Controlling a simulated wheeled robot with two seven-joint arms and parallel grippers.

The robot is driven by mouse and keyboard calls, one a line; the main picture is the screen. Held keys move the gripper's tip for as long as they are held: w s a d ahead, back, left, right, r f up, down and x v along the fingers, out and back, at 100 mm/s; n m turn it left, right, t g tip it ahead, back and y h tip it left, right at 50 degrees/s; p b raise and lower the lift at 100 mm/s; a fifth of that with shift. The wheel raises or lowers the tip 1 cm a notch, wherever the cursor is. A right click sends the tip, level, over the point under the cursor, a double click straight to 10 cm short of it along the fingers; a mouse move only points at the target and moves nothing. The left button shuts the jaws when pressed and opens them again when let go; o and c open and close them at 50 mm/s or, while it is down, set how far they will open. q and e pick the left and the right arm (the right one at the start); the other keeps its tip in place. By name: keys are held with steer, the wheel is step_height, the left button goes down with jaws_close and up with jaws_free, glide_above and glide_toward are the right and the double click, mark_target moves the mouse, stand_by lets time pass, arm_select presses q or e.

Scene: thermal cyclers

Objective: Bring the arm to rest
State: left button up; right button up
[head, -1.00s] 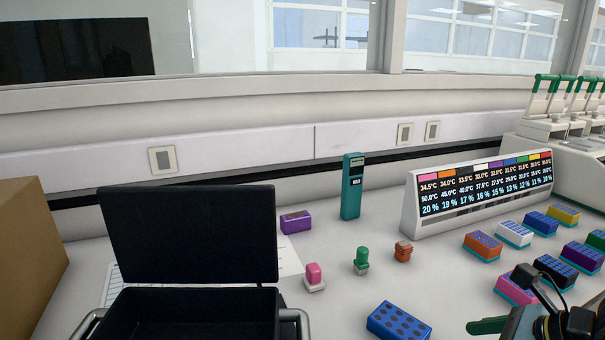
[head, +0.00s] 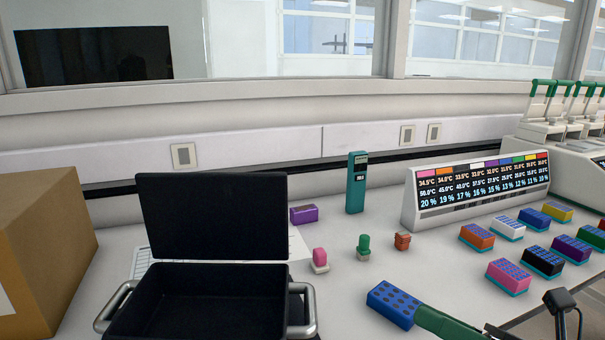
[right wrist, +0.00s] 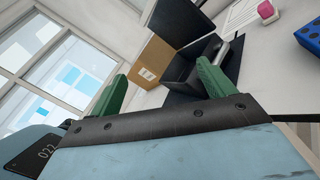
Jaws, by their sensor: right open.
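My right gripper is at the bottom right of the head view, where a green finger (head: 445,325) shows beside the right end of the blue rack (head: 393,303). In the right wrist view both green fingers of the right gripper (right wrist: 163,68) stand wide apart with nothing held between them. The blue rack also shows at the right edge of that view (right wrist: 311,36), clear of the fingers. My left gripper is not in view.
An open black case (head: 210,215) stands front left, beside a cardboard box (head: 45,250). Pink (head: 320,258), green (head: 363,247) and orange (head: 402,240) small pieces stand mid-table. Several coloured racks lie right, before a display (head: 480,190). Thermal cyclers (head: 560,135) stand back right.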

steer(key=w+d+m+t+h, duration=0.2)
steer(key=d+m+t+h, duration=0.35)
steer(key=m, duration=0.55)
steer(key=w+d+m+t+h, duration=0.1)
steer(key=d+m+t+h, duration=0.4)
steer(key=m, duration=0.5)
steer(key=s+d+f+m+g+h, duration=0.1)
steer(key=d+f+m+g+h, duration=0.15)
steer(key=f+m+h, duration=0.3)
steer(key=s+d+f+m+g+h, duration=0.1)
steer(key=f+m+g+h, duration=0.25)
steer(key=f+m, duration=0.25)
steer(key=s+a+f+m+g+y, duration=0.2)
steer(key=s+a+f+g, duration=0.2)
steer(key=s+f+g, duration=0.35)
steer(key=s+a+f+m+g+y, duration=0.2)
steer(key=s+a+f+g, duration=0.3)
steer(key=s+f, duration=0.45)
step_height(320, 180, down, 25)
steer(key=s+d+f+g, duration=0.1)
steer(key=s+f, duration=0.6)
steer(key=s, duration=0.1)
steer(key=s+d+f+g, duration=0.1)
steer(key=s+d+f, duration=0.1)
steer(key=s+f, duration=0.5)
steer(key=shift+s+d+f, duration=0.25)
steer(key=shift+s+f, duration=0.1)
steer(key=shift+f, duration=0.2)
